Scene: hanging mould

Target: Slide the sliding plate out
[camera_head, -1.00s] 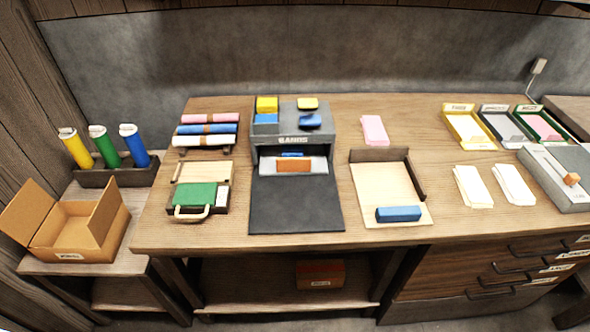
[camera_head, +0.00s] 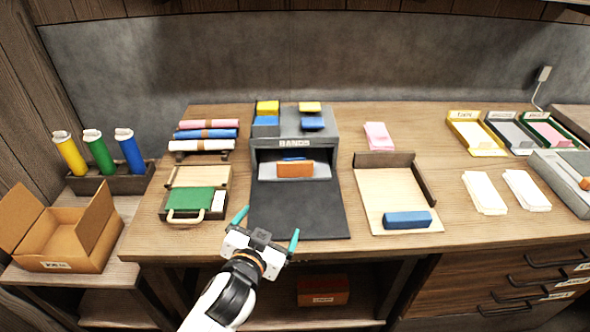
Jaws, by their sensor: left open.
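The sliding plate appears to be the light grey plate (camera_head: 262,171) inside the opening of the dark grey machine (camera_head: 325,148). An orange-brown block (camera_head: 295,170) stands at the plate's front, with a blue piece (camera_head: 293,158) just behind it. A black mat or bed (camera_head: 298,208) extends from the machine to the table's front edge. My left gripper (camera_head: 267,230) is open and empty, with teal fingertips apart, at the front left corner of the black bed. It is well short of the plate and apart from it. My right gripper does not show.
A wooden board (camera_head: 385,190) with a blue block (camera_head: 407,220) lies right. Yellow and blue blocks sit on the machine top. The space above the black bed is clear.

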